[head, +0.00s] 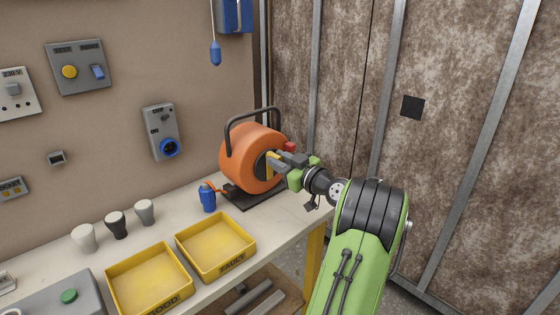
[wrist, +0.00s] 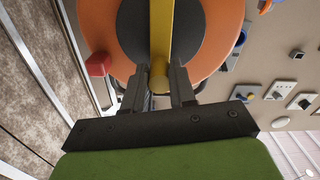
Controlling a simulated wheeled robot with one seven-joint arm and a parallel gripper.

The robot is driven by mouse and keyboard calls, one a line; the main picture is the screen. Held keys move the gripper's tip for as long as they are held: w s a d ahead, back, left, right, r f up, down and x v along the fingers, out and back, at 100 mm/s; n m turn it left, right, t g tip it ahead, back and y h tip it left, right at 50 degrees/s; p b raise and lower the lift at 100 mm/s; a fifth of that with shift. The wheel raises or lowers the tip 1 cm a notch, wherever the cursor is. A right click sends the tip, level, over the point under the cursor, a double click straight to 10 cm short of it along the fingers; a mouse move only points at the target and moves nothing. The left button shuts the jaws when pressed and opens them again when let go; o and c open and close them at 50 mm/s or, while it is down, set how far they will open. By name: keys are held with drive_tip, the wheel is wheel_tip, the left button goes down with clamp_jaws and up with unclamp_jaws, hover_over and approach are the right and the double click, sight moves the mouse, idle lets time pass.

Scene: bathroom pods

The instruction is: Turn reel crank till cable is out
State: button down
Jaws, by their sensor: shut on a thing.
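The orange cable reel (head: 247,158) stands on a dark base on the workbench, with a black carrying handle over it. Its yellow crank (head: 272,164) is on the side facing my arm, in front of a dark hub. In the wrist view the yellow crank (wrist: 161,35) runs up across the hub, and its knob end sits between my fingers. My gripper (head: 283,163) is shut on the crank; it also shows in the wrist view (wrist: 160,85). A blue plug (head: 208,197) with an orange end stands beside the reel's left. Most of the cable is hidden.
Two yellow trays (head: 236,266) lie on the bench front, with several cups (head: 116,224) behind them. A grey box with a green button (head: 68,296) is at lower left. A wall socket (head: 160,132) is behind the reel. A panelled wall (head: 460,120) stands at right.

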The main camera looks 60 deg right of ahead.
drive_tip(key=c, duration=0.9)
unclamp_jaws()
drive_tip(key=shift+f, duration=0.1)
drive_tip(key=v, duration=1.5)
drive_tip(key=shift+s+a+p, duration=0.1)
drive_tip(key=shift+s+p, duration=0.25)
drive_tip(key=shift+s, duration=0.05)
